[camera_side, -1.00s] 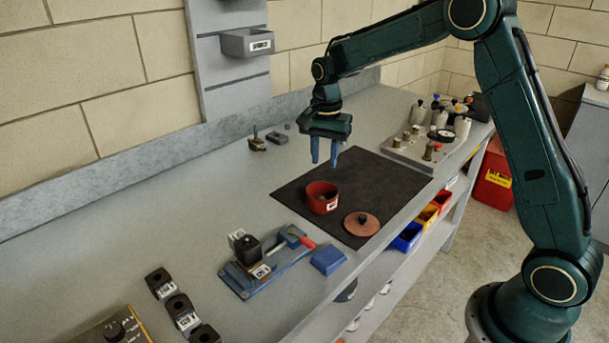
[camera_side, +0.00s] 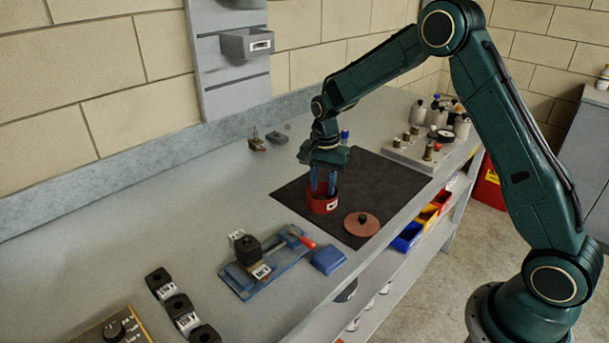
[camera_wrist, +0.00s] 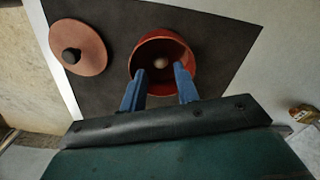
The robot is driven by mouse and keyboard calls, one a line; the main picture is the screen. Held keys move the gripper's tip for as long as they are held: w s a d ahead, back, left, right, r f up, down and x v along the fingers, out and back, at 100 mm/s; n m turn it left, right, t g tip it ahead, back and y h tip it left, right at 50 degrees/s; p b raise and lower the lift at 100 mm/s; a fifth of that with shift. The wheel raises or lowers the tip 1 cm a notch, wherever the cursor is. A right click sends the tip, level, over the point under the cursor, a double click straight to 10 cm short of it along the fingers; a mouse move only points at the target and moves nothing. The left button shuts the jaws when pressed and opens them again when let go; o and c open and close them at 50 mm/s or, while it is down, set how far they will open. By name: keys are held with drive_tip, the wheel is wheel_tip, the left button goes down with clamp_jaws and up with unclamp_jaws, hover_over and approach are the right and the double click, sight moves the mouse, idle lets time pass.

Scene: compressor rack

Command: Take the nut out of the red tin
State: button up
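The red tin (camera_side: 322,205) stands open on the dark mat (camera_side: 383,178) in the side view; it also shows in the wrist view (camera_wrist: 186,47). A small pale round thing, likely the nut (camera_wrist: 160,62), lies inside the tin on its floor. My gripper (camera_side: 322,190) points down with its two blue fingers reaching into the tin's mouth. In the wrist view the fingertips (camera_wrist: 159,72) are apart, at either side of the nut and a little nearer the camera. Nothing shows held. The tin's lid (camera_side: 362,224), with a dark knob, lies on the mat beside the tin.
A blue fixture (camera_side: 262,262) with a black block and a red-handled part sits front left of the mat, with a blue block (camera_side: 328,261) beside it. A manifold with valves (camera_side: 428,150) stands at the right back. The mat behind the tin is clear.

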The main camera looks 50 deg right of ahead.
sight(322, 197)
drive_tip(key=shift+f, duration=1.75)
clamp_jaws()
drive_tip(key=shift+r, duration=0.1)
wheel_tip(322, 197, up, 20)
idle(0.3)
